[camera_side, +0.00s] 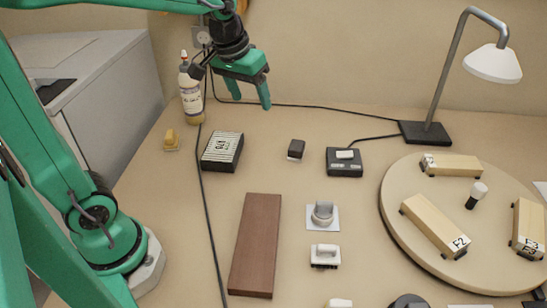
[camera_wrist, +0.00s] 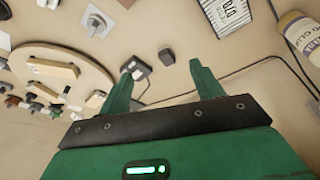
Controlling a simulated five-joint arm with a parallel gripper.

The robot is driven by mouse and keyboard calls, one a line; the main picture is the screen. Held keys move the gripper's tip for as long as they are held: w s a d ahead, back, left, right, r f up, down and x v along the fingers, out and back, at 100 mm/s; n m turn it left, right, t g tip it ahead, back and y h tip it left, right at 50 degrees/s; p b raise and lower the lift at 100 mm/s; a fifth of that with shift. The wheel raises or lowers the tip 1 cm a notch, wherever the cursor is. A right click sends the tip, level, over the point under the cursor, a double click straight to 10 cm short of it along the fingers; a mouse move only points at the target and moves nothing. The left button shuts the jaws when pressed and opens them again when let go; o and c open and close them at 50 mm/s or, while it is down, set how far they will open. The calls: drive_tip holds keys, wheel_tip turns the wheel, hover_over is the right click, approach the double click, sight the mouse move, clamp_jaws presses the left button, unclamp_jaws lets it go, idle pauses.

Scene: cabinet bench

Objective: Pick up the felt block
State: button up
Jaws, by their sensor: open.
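A small dark block (camera_side: 297,147) lies on the bench near the middle back, with a pale strip along its near edge. I take it to be the felt block, though its material is too small to tell. It also shows in the wrist view (camera_wrist: 167,58), beyond and between my fingertips. My gripper (camera_side: 249,96) is open and empty, held above the bench, up and left of the block in the side view. It touches nothing. Its two green fingers also show in the wrist view (camera_wrist: 161,70).
A black box (camera_side: 345,162) stands right of the block, a striped box (camera_side: 222,151) left. A round board (camera_side: 400,222) with wooden blocks and a lamp (camera_side: 425,132) are right. A brown plank (camera_side: 257,245) lies in front.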

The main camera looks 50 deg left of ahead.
drive_tip(key=w+a+f+n+g, duration=0.15)
drive_tip(key=w+f, duration=0.35)
drive_tip(key=w, duration=0.5)
drive_tip(key=n+g, duration=0.2)
hover_over(297, 144)
drive_tip(key=f, duration=1.1)
drive_tip(key=shift+s+d+f, duration=0.1)
drive_tip(key=shift+s+d, duration=0.05)
drive_tip(key=shift+s, duration=0.15)
drive_tip(key=shift+w+f+n, duration=0.25)
drive_tip(key=shift+f, duration=1.45)
drive_tip(key=shift+f, duration=2.6)
drive_tip(key=c, duration=1.1)
